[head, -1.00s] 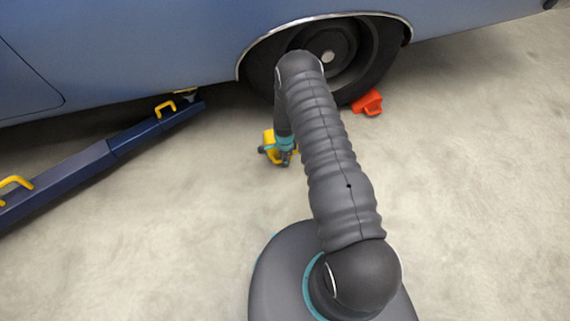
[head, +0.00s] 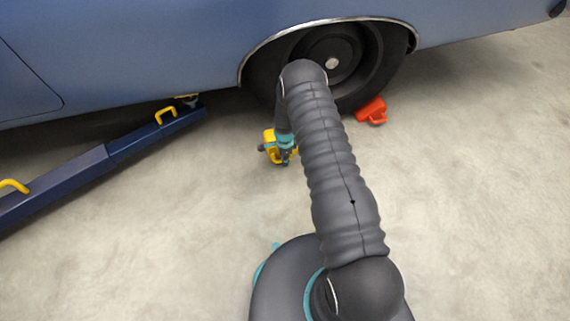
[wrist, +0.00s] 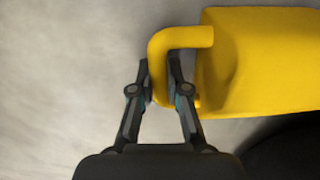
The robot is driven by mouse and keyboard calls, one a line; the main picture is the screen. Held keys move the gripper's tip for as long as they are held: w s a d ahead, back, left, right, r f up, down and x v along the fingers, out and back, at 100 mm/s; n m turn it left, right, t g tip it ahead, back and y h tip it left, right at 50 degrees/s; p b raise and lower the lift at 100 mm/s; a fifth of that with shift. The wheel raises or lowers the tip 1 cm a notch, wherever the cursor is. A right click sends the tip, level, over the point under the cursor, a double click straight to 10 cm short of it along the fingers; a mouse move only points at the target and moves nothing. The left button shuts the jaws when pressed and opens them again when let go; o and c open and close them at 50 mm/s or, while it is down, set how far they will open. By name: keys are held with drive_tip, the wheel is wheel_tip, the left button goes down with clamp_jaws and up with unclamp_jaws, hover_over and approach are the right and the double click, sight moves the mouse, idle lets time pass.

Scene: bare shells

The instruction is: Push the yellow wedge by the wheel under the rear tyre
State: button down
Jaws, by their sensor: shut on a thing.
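The yellow wedge (head: 269,146) is on the floor in front of the rear tyre (head: 374,84), at the tyre's left, partly hidden by my gripper. In the wrist view the wedge's body (wrist: 265,60) fills the upper right, with a loop handle (wrist: 183,38) on its left side. My gripper (head: 284,158) is shut on that handle; in the wrist view its two fingers (wrist: 160,82) stand on either side of the handle's bar. My arm hides part of the tyre. I cannot tell from these views whether the wedge touches the tyre.
A red-orange wedge (head: 372,110) lies at the tyre's right side. A dark blue lift arm (head: 80,172) with yellow handles reaches under the blue car (head: 130,45) at left. The floor (head: 470,200) at right is clear.

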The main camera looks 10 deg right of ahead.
drive_tip(key=shift+w+b, duration=0.85)
drive_tip(key=shift+w, duration=0.2)
drive_tip(key=c, duration=1.1)
unclamp_jaws()
wheel_tip(320, 180, up, 12)
drive_tip(key=shift+r, duration=0.1)
